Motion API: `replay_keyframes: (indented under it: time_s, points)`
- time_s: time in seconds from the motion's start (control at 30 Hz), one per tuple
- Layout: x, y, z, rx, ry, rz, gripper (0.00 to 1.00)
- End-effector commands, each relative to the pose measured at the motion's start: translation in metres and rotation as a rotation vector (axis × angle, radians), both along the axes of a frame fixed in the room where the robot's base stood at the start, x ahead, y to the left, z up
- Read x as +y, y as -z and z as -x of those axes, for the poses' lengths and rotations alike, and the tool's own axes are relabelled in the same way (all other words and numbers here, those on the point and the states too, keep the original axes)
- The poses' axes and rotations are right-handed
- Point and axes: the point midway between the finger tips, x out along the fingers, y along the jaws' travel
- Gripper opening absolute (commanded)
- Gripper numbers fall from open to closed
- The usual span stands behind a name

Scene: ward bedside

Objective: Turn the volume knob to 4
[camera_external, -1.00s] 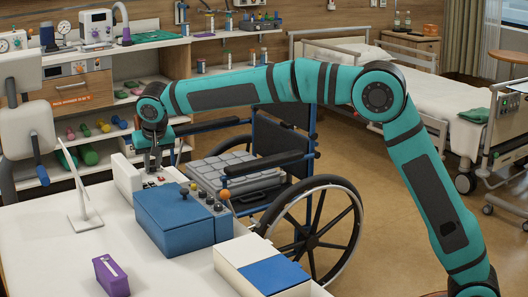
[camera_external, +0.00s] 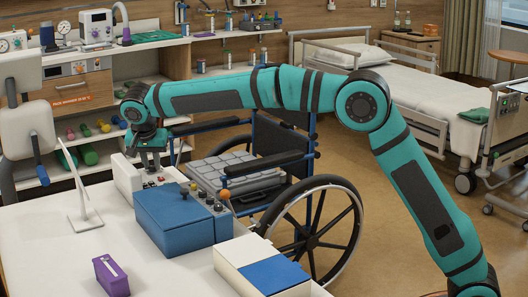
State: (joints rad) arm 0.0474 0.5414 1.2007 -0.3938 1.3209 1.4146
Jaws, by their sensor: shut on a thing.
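My gripper (camera_external: 150,164) points down at the far end of a low white unit (camera_external: 125,178) on the near white table. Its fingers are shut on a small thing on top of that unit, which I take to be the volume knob. The knob itself is hidden by the fingers, and its pointer and scale numbers cannot be read. Small red controls (camera_external: 160,180) show on the unit just in front of the fingers.
A blue lidded box (camera_external: 175,222) stands close in front, with a strip of dark knobs (camera_external: 209,199) beside it. A white-and-blue box (camera_external: 262,268), a purple block (camera_external: 111,275) and a white stand (camera_external: 82,205) share the table (camera_external: 40,255). A wheelchair (camera_external: 320,225) stands behind.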

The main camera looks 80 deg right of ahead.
Motion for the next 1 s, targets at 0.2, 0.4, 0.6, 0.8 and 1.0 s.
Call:
replay_keyframes:
  time_s: [0.2,0.4,0.6,0.8,1.0]
  points:
    - [0.0,0.0,0.0,-0.001,0.0,0.0,0.0]
    - [0.0,0.0,0.0,-0.001,-0.001,0.0,0.4]
    - [0.0,0.0,0.0,0.0,-0.001,0.0,0.4]
    - [0.003,-0.006,0.0,-0.001,-0.001,0.0,0.4]
    - [0.014,-0.034,0.002,-0.002,-0.002,0.0,0.4]
